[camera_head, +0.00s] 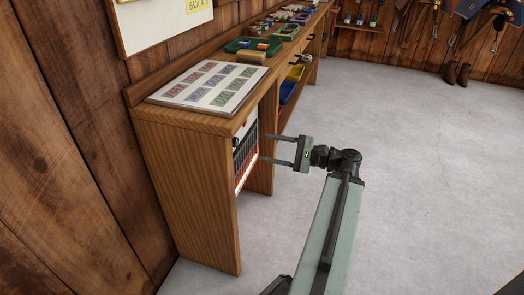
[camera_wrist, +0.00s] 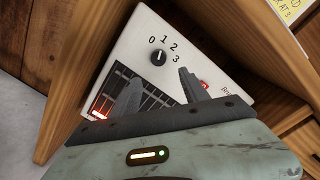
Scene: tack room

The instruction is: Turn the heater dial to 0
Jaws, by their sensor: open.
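The heater (camera_head: 245,152) stands under the near end of the wooden bench, its grille glowing red low down. In the wrist view its white front panel (camera_wrist: 132,45) carries the small black dial (camera_wrist: 158,58), with the numbers 0, 1, 2 and 3 around its upper and right sides. I cannot tell clearly which number the dial points to. My gripper (camera_head: 264,148) is open, its two fingers reaching toward the heater front. In the wrist view the gripper (camera_wrist: 160,74) has its fingertips on either side below the dial, with nothing between them. Contact with the dial does not show.
A red button or lamp (camera_wrist: 205,84) sits right of the dial, partly behind a finger. The wooden bench (camera_head: 190,122) encloses the heater with side panels. A board of coloured cards (camera_head: 208,84) and green trays (camera_head: 252,46) lie on top. The concrete floor to the right is clear.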

